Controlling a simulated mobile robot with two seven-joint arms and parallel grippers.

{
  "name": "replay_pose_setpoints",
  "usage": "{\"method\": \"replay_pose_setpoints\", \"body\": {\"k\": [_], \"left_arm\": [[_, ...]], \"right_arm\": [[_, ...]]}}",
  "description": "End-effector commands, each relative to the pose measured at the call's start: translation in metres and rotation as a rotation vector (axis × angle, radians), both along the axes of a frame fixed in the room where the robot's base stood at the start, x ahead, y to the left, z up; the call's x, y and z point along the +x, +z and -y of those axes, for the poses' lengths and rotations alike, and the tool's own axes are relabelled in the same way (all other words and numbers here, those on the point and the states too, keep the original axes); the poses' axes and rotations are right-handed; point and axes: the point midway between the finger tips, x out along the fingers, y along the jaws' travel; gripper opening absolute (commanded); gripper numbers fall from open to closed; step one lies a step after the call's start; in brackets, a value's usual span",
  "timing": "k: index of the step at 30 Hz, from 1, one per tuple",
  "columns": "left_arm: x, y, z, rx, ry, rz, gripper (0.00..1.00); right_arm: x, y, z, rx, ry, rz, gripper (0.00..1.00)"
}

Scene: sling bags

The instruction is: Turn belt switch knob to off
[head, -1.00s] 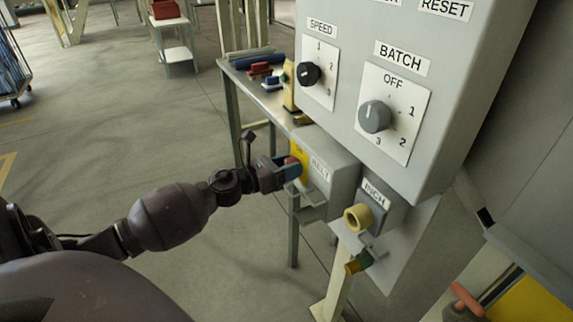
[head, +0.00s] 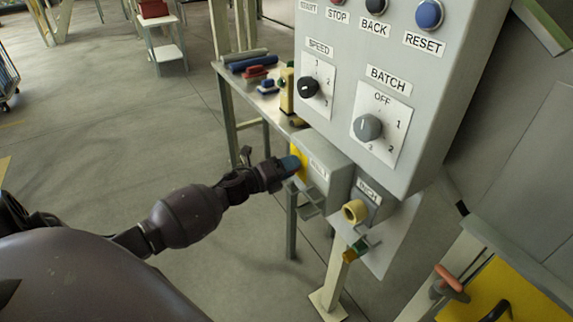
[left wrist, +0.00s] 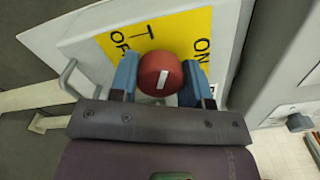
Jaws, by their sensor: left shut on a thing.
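The belt switch is a grey box (head: 330,172) labelled BELT with a yellow plate on its side. In the left wrist view the round red knob (left wrist: 161,72) stands before the yellow plate (left wrist: 142,34), which reads OFF at left and ON at right. The knob's white stripe runs nearly upright in that picture. My left gripper (left wrist: 160,80) is shut on the knob, one blue finger on each side. In the head view my left gripper (head: 288,164) is at the yellow plate and hides the knob. My right gripper is not in view.
Beside the belt box is a box labelled INCH with a yellow ring (head: 354,211). The control panel (head: 345,60) with SPEED and BATCH dials is above. A bench (head: 240,80) with small items stands behind. Open floor lies to the left.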

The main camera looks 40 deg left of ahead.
Motion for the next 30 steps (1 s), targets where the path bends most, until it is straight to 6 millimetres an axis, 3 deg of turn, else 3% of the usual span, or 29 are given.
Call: {"method": "replay_pose_setpoints", "body": {"k": [6, 15, 30], "left_arm": [[0.000, 0.004, 0.000, -0.173, 0.000, -0.069, 0.20], [0.000, 0.002, 0.000, -0.339, 0.000, -0.139, 0.20], [0.000, 0.000, 0.000, -0.418, 0.000, -0.173, 0.20]], "right_arm": [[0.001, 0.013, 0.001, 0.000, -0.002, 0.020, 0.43], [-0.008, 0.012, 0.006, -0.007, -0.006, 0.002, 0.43], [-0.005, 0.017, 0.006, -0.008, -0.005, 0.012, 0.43]]}}
